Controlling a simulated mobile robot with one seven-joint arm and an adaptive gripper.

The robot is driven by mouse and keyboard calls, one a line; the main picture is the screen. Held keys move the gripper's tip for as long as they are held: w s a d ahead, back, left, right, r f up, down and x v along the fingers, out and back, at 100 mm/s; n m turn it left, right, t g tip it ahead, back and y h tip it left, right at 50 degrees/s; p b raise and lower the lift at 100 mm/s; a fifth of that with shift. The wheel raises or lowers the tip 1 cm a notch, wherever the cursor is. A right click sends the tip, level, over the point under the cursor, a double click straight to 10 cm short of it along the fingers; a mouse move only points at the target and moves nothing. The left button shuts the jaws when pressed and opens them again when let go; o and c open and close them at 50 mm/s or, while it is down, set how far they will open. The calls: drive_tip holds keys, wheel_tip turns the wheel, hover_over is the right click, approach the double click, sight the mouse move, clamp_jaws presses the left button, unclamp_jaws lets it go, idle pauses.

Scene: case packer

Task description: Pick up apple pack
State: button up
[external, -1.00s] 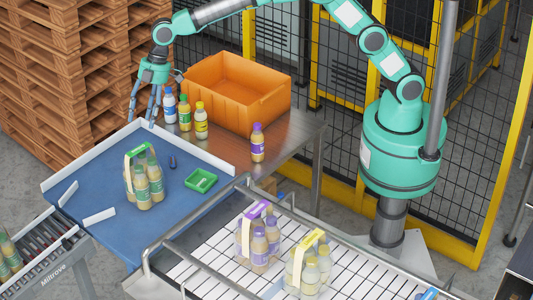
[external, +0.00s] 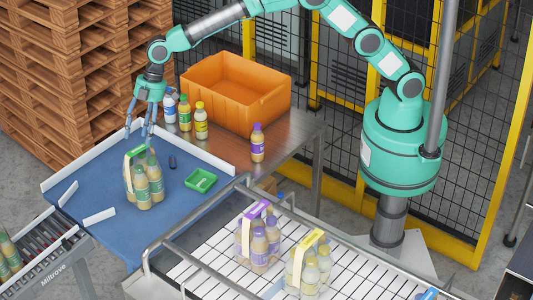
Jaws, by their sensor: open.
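A pack of bottles with green caps and labels and a green-and-white top band (external: 143,187) stands upright on the blue surface at the left. Its label text is too small to read, but green fits the apple pack. My gripper (external: 140,136) is open, pointing down, just behind and above this pack. Its fingers look empty.
Loose bottles (external: 185,113) and an orange crate (external: 236,92) stand behind on the metal table. Purple (external: 259,239) and yellow (external: 307,265) packs stand on the white grid.

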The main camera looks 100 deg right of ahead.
sight(138, 147)
drive_tip(key=shift+p+x, duration=0.6)
drive_tip(key=shift+x, duration=1.65)
drive_tip(key=shift+f+b, duration=0.25)
drive_tip(key=shift+b, duration=0.1)
clamp_jaws()
drive_tip(key=shift+a+r, duration=0.1)
drive_tip(key=shift+r, duration=0.1)
